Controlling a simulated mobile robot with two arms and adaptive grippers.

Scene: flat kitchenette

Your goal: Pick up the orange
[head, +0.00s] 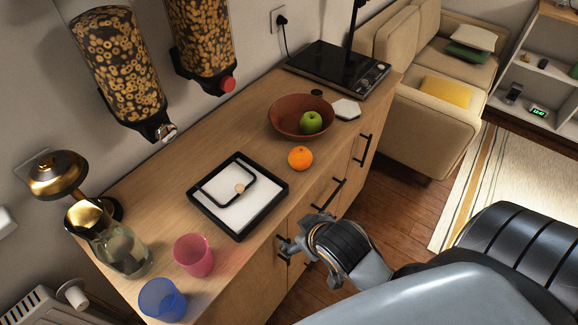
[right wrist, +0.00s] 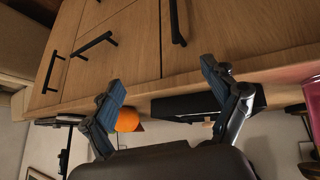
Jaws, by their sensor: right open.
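The orange (head: 300,158) sits on the wooden counter near its front edge, between the brown bowl and the black-framed tray. It also shows in the right wrist view (right wrist: 128,119), past the counter edge and partly behind one finger. My right gripper (head: 302,234) is in front of the cabinet fronts, below and nearer than the orange, and apart from it. In the right wrist view its two fingers (right wrist: 163,78) are spread with nothing between them. My left gripper is in neither view.
The brown bowl (head: 290,124) holds a green apple (head: 311,122). The black-framed tray (head: 252,219) lies left of the orange. A pink cup (head: 194,256), a blue cup (head: 161,300) and a glass carafe (head: 124,250) stand at the near end. Black handles (head: 325,194) stick out from the cabinet fronts.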

